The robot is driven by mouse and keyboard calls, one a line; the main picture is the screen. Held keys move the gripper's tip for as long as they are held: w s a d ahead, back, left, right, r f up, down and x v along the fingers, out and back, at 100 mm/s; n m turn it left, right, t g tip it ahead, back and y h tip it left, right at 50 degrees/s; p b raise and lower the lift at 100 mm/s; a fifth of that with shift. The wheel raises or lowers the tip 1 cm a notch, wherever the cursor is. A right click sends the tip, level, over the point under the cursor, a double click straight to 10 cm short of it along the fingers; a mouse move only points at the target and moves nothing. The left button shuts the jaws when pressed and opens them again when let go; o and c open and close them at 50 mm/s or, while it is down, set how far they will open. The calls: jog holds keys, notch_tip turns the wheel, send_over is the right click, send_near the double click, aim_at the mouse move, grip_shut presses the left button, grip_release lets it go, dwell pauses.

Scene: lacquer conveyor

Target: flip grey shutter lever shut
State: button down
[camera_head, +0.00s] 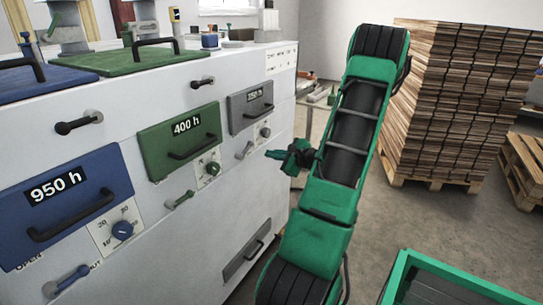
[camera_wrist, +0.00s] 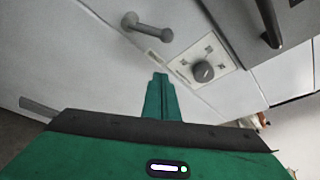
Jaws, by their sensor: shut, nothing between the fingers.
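The grey shutter lever (camera_head: 244,150) is a short bar on the white cabinet front, below the grey 350 h drawer (camera_head: 251,105) and left of its dial. In the wrist view the lever (camera_wrist: 147,28) is at the top, left of the dial, and shows whole, with a knob at each end. My green gripper (camera_head: 275,154) is just right of the lever in the head view, pointing at the cabinet. In the wrist view its fingertips (camera_wrist: 160,78) are together and empty, below the lever with a visible gap. Whether anything touches the panel is hard to tell.
The grey dial (camera_head: 265,132) sits beside the lever, and the drawer handle juts out above. Green (camera_head: 180,200) and blue (camera_head: 66,281) levers lie further left on the same front. A stack of boards on a pallet (camera_head: 430,183) and a green-rimmed bin (camera_head: 460,273) stand right.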

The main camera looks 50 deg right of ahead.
jog(key=x, duration=0.6)
jog(key=shift+w+a+r, duration=0.15)
jog(key=shift+w+r, duration=0.05)
jog(key=shift+w, duration=0.05)
jog(key=shift+a+r, duration=1.1)
jog(key=shift+r, duration=0.25)
jog(key=shift+s+d, duration=0.1)
